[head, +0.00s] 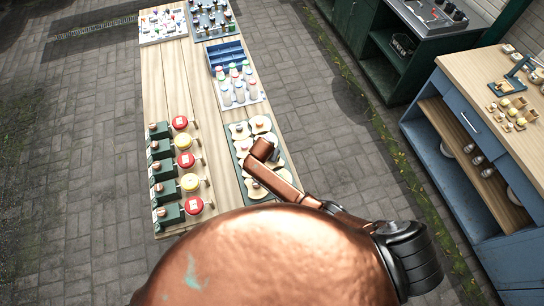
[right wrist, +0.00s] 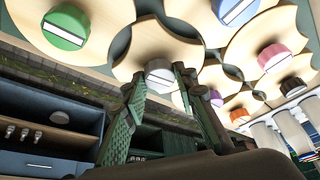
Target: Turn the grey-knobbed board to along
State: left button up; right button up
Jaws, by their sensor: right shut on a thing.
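The grey-knobbed board (right wrist: 152,48) is a pale wooden piece with curved-in edges in the right wrist view. Its grey knob (right wrist: 160,75) carries a white bar. My right gripper (right wrist: 158,84) has its green ribbed fingers on either side of this knob and is shut on it. In the head view my copper right arm reaches over the dark green tray (head: 238,148) of boards, and the grey knob is hidden there. Neighbouring boards carry a green knob (right wrist: 65,27), a blue knob (right wrist: 236,10) and a pink knob (right wrist: 273,57). My left gripper is not in view.
Red and yellow round-topped green devices (head: 166,192) line the table's left side. A blue bin (head: 228,58) and bottles (head: 239,88) stand behind the tray. A bare wood strip (head: 205,130) lies left of the tray. A blue workbench (head: 455,180) stands at right.

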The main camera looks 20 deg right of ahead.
jog(key=shift+m, duration=0.8)
jog(key=shift+h, duration=0.3)
jog(key=o, duration=1.2)
jog(key=shift+w, duration=0.1)
jog(key=shift+c, duration=0.2)
jog(key=shift+r, duration=0.1)
jog(key=shift+a+r, duration=0.15)
jog(key=shift+r, duration=0.1)
jog(key=v, duration=1.1)
jog(key=shift+r, duration=0.25)
